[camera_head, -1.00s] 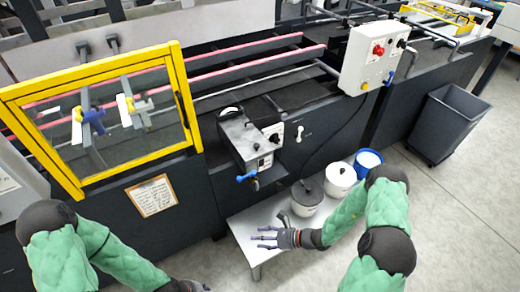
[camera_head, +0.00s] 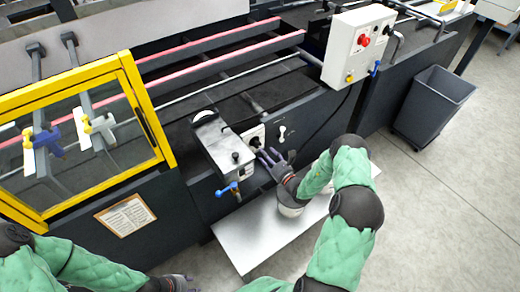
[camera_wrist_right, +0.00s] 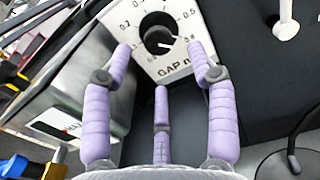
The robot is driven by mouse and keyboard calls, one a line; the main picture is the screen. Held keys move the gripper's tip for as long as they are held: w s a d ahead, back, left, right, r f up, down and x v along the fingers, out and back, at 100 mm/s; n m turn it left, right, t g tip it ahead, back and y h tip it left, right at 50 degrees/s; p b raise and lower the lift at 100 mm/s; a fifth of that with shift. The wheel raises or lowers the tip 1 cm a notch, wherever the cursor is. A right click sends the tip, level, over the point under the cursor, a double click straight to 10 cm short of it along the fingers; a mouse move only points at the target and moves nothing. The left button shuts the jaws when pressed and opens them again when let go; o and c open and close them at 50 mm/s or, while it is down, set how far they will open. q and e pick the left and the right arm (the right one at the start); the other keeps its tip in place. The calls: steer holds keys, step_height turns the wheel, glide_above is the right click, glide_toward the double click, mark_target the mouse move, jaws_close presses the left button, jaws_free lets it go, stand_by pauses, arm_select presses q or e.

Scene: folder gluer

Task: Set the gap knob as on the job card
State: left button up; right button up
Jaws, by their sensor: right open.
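The gap knob (camera_wrist_right: 158,38) is a black round knob on a white plate (camera_wrist_right: 180,62) marked GAP, with numbers such as 0.2, 0.5 and 0.6 around it. A white pointer line on the knob points to the lower right. My right gripper (camera_head: 268,158) is open just in front of the plate; in the right wrist view its purple fingers (camera_wrist_right: 162,70) spread below and beside the knob, seemingly not gripping it. The job card (camera_head: 125,215) hangs on the dark panel, its text too small to read. My left gripper (camera_head: 178,284) is low at the bottom edge, its fingers unclear.
A metal glue unit (camera_head: 222,145) with a blue-handled valve (camera_head: 227,189) stands left of the knob. A white lever (camera_head: 282,132) is to its right. A yellow-framed guard (camera_head: 150,120) is at left.

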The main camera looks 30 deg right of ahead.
mark_target(259, 147)
steer(key=shift+w+a+b, duration=0.2)
steer(key=shift+w+b, duration=0.2)
steer(key=shift+w, duration=2)
steer(key=c, duration=1.1)
